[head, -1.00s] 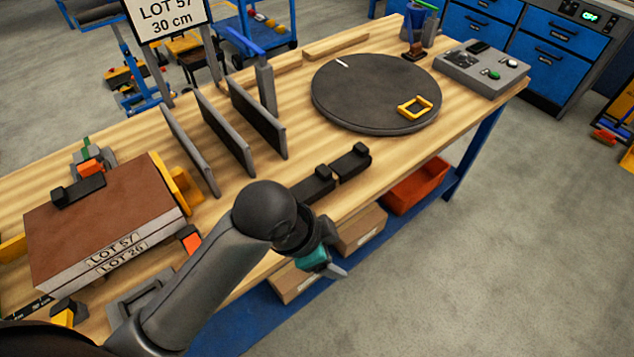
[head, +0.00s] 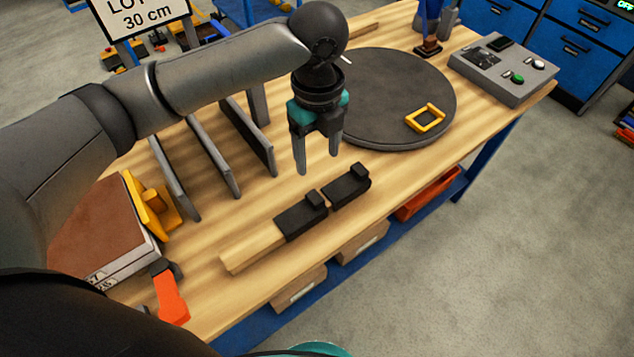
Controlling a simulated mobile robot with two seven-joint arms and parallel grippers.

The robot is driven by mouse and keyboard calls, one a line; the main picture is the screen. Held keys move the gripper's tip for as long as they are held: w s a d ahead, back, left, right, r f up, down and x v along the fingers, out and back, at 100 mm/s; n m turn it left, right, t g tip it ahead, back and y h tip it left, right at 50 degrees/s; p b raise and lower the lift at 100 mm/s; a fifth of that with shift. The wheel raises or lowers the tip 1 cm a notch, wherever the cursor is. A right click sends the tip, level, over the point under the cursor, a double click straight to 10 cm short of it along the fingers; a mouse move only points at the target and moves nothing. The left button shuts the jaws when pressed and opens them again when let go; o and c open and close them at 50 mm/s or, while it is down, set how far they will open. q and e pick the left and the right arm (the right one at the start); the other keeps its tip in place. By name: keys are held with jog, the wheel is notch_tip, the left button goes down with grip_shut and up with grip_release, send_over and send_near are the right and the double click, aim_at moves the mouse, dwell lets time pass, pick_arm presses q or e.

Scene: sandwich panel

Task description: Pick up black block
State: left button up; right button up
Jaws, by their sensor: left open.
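Two black blocks lie end to end near the table's front edge in the head view: a nearer one (head: 297,221) and a farther one (head: 346,190). Each has a small raised lug at its right end. The nearer one meets a pale wooden bar (head: 252,246). My left gripper (head: 318,164) points down with its two fingers apart and nothing between them. It hangs above and behind the blocks, apart from them as far as I can tell. My right gripper is not in view.
Upright grey panels (head: 212,157) stand left of my left gripper. A dark round turntable (head: 390,90) bears a yellow frame (head: 425,117). A grey control box (head: 503,68) sits at the far right. A brown-topped stack (head: 95,235) and an orange-handled tool (head: 170,295) are at left.

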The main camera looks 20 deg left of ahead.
pick_arm(q)
jog(key=b, duration=0.1)
send_over(318, 200)
jog(key=f, duration=0.6)
jog(key=shift+s+f, duration=0.25)
jog(key=shift+f, duration=0.1)
notch_tip(318, 200, down, 3)
jog(key=shift+w+f, duration=0.1)
jog(key=shift+f, duration=0.05)
notch_tip(318, 200, down, 4)
jog(key=shift+w+f+b, duration=0.1)
jog(key=shift+f+b, duration=0.15)
jog(key=shift+b, duration=0.3)
jog(key=shift+f, duration=0.2)
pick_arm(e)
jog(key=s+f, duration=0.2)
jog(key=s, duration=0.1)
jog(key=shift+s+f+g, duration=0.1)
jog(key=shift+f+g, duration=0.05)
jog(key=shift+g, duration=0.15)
pick_arm(q)
jog(key=shift+c, duration=0.2)
grip_shut()
